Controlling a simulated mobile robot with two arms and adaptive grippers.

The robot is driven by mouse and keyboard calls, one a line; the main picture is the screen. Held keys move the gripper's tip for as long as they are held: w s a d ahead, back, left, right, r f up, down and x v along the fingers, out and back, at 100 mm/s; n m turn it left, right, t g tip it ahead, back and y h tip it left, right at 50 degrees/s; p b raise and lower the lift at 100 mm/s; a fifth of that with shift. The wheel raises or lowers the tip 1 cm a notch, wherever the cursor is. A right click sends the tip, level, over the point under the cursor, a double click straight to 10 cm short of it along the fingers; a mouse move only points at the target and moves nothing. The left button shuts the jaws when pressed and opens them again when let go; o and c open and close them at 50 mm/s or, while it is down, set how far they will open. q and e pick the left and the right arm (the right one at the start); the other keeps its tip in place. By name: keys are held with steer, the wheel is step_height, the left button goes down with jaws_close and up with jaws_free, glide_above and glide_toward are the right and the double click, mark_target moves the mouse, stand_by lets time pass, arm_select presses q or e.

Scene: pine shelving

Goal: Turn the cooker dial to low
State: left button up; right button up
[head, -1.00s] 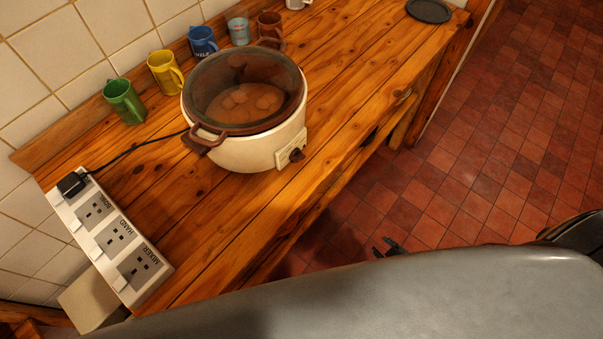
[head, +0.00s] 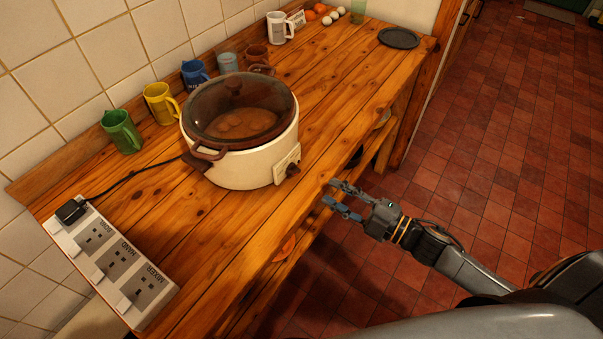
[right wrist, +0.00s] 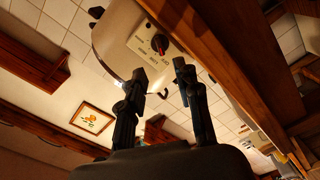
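The cream slow cooker (head: 235,170) stands upright on the wooden counter, its glass lid on and brown food inside. Its dial (head: 293,169) is a dark knob on a pale panel facing the front edge. In the right wrist view the dial (right wrist: 159,44) shows a red mark, on a panel with small lettering I cannot read. My right gripper (head: 330,193) is open and empty, just off the counter's front edge, to the right of the dial and apart from it. In the right wrist view its fingers (right wrist: 160,72) are spread, with the dial beyond them. My left gripper is not in view.
Several mugs, one green (head: 122,131) and one yellow (head: 161,103), line the wall behind the cooker. A socket strip (head: 115,260) with a plugged cord lies at the left. A dark plate (head: 399,38) lies far right. The counter's front strip (head: 330,130) is clear.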

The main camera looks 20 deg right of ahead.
mark_target(297, 173)
steer(key=p+x, duration=0.1)
steer(key=x, duration=0.8)
steer(key=shift+r+p, duration=0.1)
steer(key=shift+p, duration=0.3)
steer(key=shift+w+a, duration=0.35)
jaws_close()
